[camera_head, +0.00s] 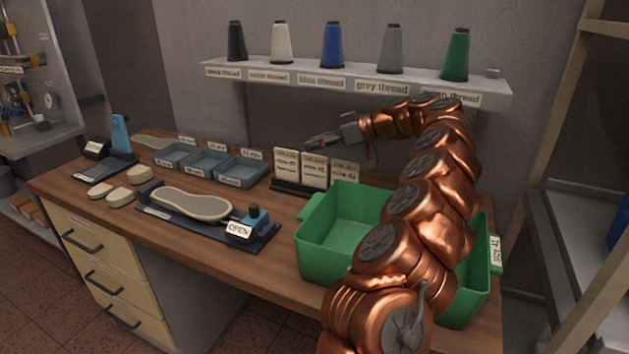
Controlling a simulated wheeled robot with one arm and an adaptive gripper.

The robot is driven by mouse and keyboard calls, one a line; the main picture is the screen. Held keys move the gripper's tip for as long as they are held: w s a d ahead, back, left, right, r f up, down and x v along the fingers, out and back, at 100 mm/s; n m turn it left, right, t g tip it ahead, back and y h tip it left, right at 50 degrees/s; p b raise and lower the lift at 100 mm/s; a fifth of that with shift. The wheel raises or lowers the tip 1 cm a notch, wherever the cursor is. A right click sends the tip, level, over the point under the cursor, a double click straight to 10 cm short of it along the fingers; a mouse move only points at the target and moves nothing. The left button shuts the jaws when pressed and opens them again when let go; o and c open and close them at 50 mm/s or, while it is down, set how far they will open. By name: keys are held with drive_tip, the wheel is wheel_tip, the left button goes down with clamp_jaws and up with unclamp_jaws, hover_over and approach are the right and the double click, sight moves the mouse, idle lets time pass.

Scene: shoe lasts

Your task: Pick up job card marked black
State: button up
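Three cream job cards stand upright side by side in a dark rack (290,189) at the back of the bench: a left card (286,164), a middle card (314,170) and a right card (343,174). Their print is too small to read, so I cannot tell which is marked black. My gripper (312,142) is above the cards, pointing left, and appears apart from them. No card shows in it. It is too small and side-on to tell whether its fingers are open or shut.
A green crate (318,238) stands in front of the cards, partly hidden by my arm. A thread shelf (300,74) with several cones is above. Grey trays (240,170) lie left of the cards. A dark fixture (258,238) holding a sole is nearer, marked OPEN.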

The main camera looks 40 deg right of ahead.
drive_tip(key=t+h, duration=0.1)
drive_tip(key=h, duration=0.1)
approach(321, 157)
drive_tip(key=w, duration=0.2)
drive_tip(key=shift+s+a+f+p+x, duration=0.1)
drive_tip(key=shift+p+x, duration=0.05)
drive_tip(key=shift+x, duration=1.15)
drive_tip(key=shift+s+a+f+p+x, duration=0.1)
drive_tip(key=shift+s+p+x, duration=0.1)
drive_tip(key=shift+x, duration=1.15)
drive_tip(key=shift+s+a+f+p+x, duration=0.1)
drive_tip(key=shift+f+p+x, duration=0.05)
drive_tip(key=shift+x, duration=1.15)
drive_tip(key=shift+c, duration=0.2)
clamp_jaws()
